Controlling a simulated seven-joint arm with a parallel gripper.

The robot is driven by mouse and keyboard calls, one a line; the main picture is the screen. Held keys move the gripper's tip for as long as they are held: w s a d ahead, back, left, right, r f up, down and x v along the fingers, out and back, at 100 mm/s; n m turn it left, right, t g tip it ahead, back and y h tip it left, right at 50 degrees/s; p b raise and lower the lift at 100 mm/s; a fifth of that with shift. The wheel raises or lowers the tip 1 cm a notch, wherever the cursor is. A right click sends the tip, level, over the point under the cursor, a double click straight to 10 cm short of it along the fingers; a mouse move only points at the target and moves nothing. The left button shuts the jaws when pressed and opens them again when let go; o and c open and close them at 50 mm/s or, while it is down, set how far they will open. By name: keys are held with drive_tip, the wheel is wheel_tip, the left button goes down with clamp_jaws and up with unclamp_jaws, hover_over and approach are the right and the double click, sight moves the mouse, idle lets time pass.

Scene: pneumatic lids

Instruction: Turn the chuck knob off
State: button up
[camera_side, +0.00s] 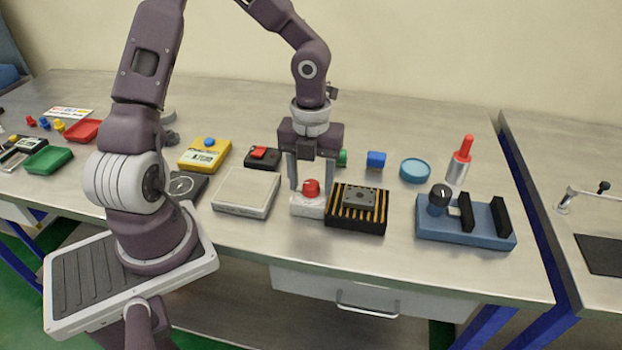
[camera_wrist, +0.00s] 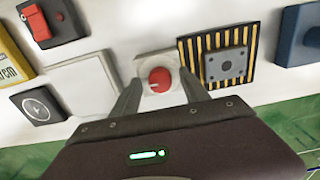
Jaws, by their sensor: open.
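The red knob (camera_side: 311,187) sits on a small white base (camera_side: 307,205) near the front of the bench. It is probably the chuck knob, and a pale pointer mark shows on it in the wrist view (camera_wrist: 159,80). My gripper (camera_side: 310,184) points down over the knob with its fingers apart. In the wrist view the fingers of my gripper (camera_wrist: 158,92) stand either side of the white base, and the knob shows between them, untouched as far as I can tell. The black-and-yellow striped block (camera_side: 357,222) with a grey plate (camera_side: 352,204) on top is right beside the base.
A pale flat box (camera_side: 246,191) stands close on the left. A black box with a red switch (camera_side: 262,158) and a yellow device (camera_side: 204,155) are behind it. A blue fixture (camera_side: 466,235) with a dark knob (camera_side: 440,194) stands at right. Bench front between is clear.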

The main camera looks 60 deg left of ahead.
drive_tip(key=shift+c, duration=0.4)
clamp_jaws()
drive_tip(key=shift+n, duration=0.3)
drive_tip(key=n, duration=0.8)
drive_tip(key=shift+n, duration=0.4)
drive_tip(key=n, duration=0.4)
drive_tip(key=shift+n, duration=2.2)
